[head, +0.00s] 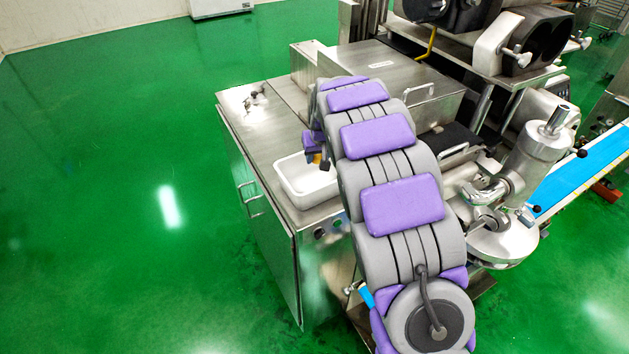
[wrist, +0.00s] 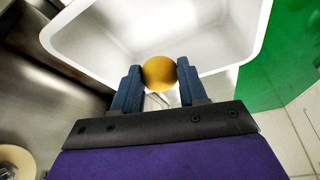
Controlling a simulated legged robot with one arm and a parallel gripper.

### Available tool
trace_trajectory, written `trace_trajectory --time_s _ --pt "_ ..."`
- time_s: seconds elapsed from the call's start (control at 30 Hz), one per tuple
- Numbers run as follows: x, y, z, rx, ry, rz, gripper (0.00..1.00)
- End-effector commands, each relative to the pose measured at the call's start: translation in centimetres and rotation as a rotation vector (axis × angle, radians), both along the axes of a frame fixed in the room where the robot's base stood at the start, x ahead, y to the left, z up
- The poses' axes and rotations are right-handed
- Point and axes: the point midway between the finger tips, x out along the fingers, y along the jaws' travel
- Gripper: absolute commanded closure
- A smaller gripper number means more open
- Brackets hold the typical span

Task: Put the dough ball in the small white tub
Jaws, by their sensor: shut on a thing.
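The dough ball (wrist: 159,73) is a small yellow-orange sphere. My gripper (wrist: 158,82) is shut on it, with one dark blue finger on each side. In the head view my gripper (head: 318,160) is partly hidden by my own arm, and only a speck of yellow shows there. The small white tub (head: 306,183) sits on the steel machine top, its right part behind my arm. In the wrist view the tub (wrist: 90,38) opens behind the ball and looks empty where it shows. The ball appears above the tub; its exact height is hard to tell.
The steel cabinet (head: 270,210) carries the tub near its front edge. A raised steel housing (head: 385,75) stands behind my arm, and a steel hopper unit (head: 535,150) with pipes is at the right. Green floor (head: 120,190) lies open at the left.

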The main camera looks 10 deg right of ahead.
Motion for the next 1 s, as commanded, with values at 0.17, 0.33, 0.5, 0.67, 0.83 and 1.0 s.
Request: trace_trajectory --time_s 0.17,0.33,0.5,0.67,0.83,1.0 --pt "-0.01 0.05 -1.19 -0.001 0.0 -0.001 0.88" --pt "0.01 0.44 -1.26 -0.004 -0.001 -0.001 0.88" --pt "0.0 0.67 -1.25 -0.006 -0.001 -0.001 0.49" --pt "0.01 0.39 -1.27 -0.004 0.0 -0.001 0.34" --pt "0.01 0.11 -1.27 -0.002 0.0 -0.001 0.28" --pt "-0.05 0.13 -1.14 -0.002 0.0 -0.001 0.28"
